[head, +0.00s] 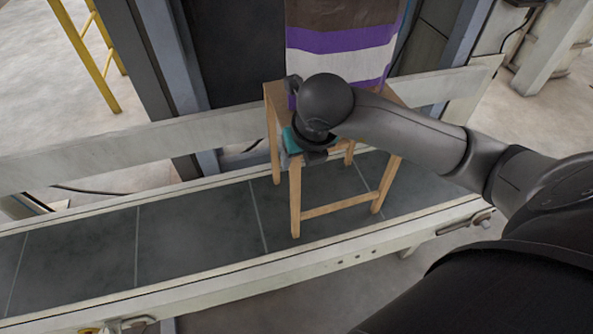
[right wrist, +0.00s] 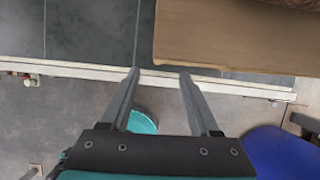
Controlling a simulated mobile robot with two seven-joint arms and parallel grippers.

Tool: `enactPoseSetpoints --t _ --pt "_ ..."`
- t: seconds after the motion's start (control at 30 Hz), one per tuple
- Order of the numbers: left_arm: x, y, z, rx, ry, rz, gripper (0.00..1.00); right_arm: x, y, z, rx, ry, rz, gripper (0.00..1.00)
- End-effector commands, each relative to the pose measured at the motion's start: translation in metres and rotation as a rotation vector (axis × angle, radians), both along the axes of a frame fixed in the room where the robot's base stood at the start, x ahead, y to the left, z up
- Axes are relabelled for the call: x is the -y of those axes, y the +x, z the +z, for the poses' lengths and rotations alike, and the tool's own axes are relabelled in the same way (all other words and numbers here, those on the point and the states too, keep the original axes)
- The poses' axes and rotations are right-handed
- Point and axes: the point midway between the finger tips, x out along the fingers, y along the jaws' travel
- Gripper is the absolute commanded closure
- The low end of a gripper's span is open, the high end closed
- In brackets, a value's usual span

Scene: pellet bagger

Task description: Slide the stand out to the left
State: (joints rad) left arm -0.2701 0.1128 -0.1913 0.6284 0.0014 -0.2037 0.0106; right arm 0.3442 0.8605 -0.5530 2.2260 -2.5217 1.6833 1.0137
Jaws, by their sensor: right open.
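The stand (head: 336,208) is a light wooden stool standing upright on the dark conveyor belt. A brown, purple and white striped bag (head: 340,42) rests on its top. My right gripper (head: 287,152) is at the near left side of the stand, partly hidden by my own wrist. In the right wrist view its two fingers (right wrist: 160,72) are apart with nothing between them. The stand's wooden top (right wrist: 225,40) lies beyond them to the upper right. Whether a finger touches the stand cannot be told. My left gripper is not in view.
The belt (head: 190,235) is clear to the left of the stand. A pale rail (head: 120,148) runs behind it and a pale front edge (head: 180,288) along the near side. A yellow ladder (head: 92,55) stands at the back left. A blue rounded object (right wrist: 280,155) shows lower right.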

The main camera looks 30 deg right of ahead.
Motion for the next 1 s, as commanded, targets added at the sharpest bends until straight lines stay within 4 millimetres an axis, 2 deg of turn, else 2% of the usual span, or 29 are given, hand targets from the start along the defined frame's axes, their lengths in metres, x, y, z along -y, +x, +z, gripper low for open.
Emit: enactPoseSetpoints --t 0.03,0.2,0.43,0.63,0.93,1.0 --pt "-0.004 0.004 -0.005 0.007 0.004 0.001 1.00 0.001 0.003 -0.013 -0.005 0.001 -0.002 0.38" --pt "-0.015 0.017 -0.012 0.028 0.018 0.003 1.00 0.003 0.016 -0.044 -0.003 0.001 0.000 0.38" --pt "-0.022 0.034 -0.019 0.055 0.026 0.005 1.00 0.006 0.029 -0.075 -0.001 0.000 0.000 0.38" --pt "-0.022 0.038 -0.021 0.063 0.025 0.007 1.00 0.007 0.034 -0.085 0.000 0.000 0.000 0.38" --pt "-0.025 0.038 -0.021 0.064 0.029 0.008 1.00 0.007 0.035 -0.085 0.000 0.001 0.001 0.38" --pt "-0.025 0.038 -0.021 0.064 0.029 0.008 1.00 0.007 0.035 -0.085 0.000 0.001 0.001 0.45"
